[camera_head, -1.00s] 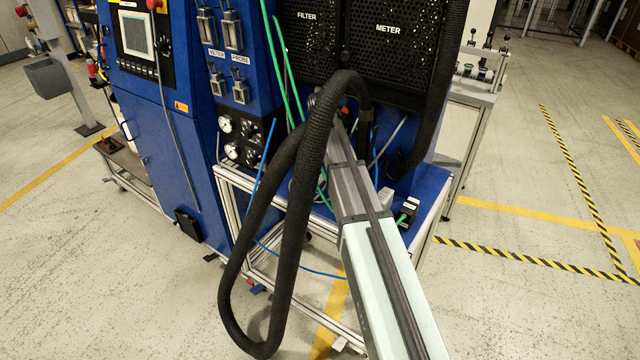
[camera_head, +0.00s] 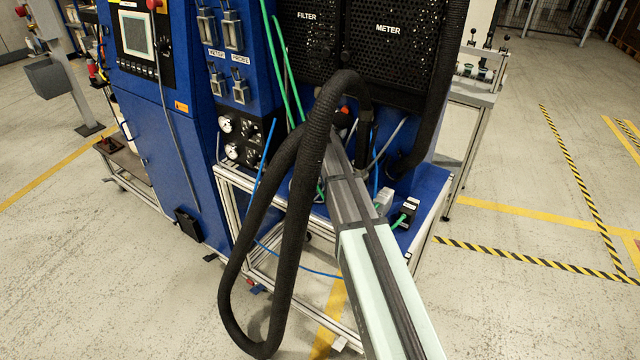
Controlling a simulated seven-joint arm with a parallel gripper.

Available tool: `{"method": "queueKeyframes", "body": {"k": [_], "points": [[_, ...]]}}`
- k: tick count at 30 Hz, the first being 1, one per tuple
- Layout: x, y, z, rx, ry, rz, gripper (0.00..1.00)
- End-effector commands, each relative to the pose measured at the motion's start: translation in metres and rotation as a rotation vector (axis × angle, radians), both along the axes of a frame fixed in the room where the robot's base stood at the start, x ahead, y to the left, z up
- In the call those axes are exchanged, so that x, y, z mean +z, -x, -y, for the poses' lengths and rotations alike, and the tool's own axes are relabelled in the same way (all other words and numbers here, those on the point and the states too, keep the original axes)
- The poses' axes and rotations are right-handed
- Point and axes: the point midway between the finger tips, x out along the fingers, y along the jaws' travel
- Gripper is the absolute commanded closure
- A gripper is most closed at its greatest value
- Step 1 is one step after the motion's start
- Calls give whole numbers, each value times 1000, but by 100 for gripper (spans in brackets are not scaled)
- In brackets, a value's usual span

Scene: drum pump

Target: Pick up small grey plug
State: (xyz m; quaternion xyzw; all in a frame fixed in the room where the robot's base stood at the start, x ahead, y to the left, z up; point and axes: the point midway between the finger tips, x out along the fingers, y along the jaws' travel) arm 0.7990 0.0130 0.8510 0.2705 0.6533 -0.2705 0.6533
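A small light grey plug (camera_head: 384,199) stands on the blue bench top, just right of my arm. Beside it, to the right, is a black connector (camera_head: 407,212) with a green cable. My arm reaches from the lower right up over the bench. Its far end goes in behind a thick black hose, and I cannot make out the gripper or its fingers there. My arm covers part of the bench left of the grey plug.
The thick black hose (camera_head: 290,220) loops in front of the bench (camera_head: 430,190). Blue and green thin hoses hang near my arm. Gauges (camera_head: 226,124) and the blue cabinet (camera_head: 165,160) stand left. Black FILTER and METER grilles (camera_head: 385,50) rise behind. Open floor lies to the right.

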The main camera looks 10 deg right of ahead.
Motion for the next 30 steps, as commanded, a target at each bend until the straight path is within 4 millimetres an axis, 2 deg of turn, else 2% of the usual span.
{"method": "queueKeyframes", "body": {"k": [2,12,23,30], "points": [[0,0,0,0,0,0,68],[0,0,0,0,0,0,100],[5,2,-2,0,-1,1,100],[35,2,-3,0,0,3,100]]}}
